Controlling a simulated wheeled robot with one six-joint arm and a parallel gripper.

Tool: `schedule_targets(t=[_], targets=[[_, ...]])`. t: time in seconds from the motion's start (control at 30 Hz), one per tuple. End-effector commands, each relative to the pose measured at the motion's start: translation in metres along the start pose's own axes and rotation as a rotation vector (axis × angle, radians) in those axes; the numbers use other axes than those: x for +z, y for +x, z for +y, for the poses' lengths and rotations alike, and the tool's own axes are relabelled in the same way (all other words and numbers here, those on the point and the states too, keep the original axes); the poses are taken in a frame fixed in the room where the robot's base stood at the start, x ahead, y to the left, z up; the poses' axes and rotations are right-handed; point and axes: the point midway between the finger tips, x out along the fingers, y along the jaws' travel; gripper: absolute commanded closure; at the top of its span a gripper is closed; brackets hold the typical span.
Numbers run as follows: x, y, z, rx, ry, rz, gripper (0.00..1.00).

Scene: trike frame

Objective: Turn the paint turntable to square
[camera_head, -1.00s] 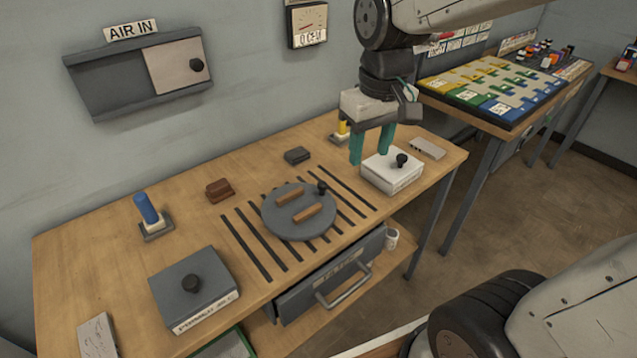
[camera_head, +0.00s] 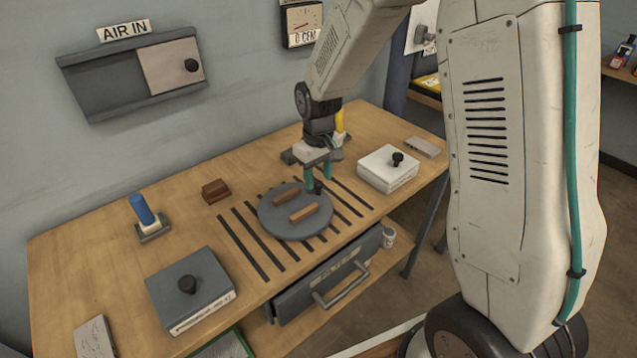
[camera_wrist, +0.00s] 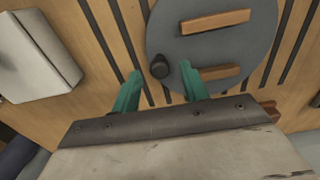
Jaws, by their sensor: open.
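The paint turntable (camera_head: 282,222) is a round grey disc on the slotted part of the wooden bench. It bears two brown wooden bars (camera_head: 303,212) and a black knob (camera_head: 318,187) near its rim. In the wrist view the turntable (camera_wrist: 215,55) fills the upper middle, with its knob (camera_wrist: 160,67) at the near left rim. My gripper (camera_head: 319,181) is at the knob's side of the disc, with its green fingers pointing down. In the wrist view my gripper (camera_wrist: 162,80) is open, and the knob lies between the fingertip directions, slightly beyond them. Contact cannot be told.
A white box with a black knob (camera_head: 386,172) stands right of the turntable. A grey box (camera_head: 190,290), a blue-handled tool (camera_head: 145,212) and a brown block (camera_head: 215,191) are to the left. A drawer (camera_head: 330,282) is below the bench edge.

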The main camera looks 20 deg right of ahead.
Motion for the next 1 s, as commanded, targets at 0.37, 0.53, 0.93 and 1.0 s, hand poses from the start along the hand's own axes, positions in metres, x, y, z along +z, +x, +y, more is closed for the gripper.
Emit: schedule_targets(t=[0.37,0.53,0.93,1.0], targets=[[0.0,0.029,0.0,0.0,0.001,0.001,0.56],[0.0,0.028,0.0,0.0,0.0,0.001,0.56],[0.002,0.028,0.004,0.0,0.015,0.001,1.0],[0.005,0.028,0.009,0.0,0.036,0.001,1.0]])
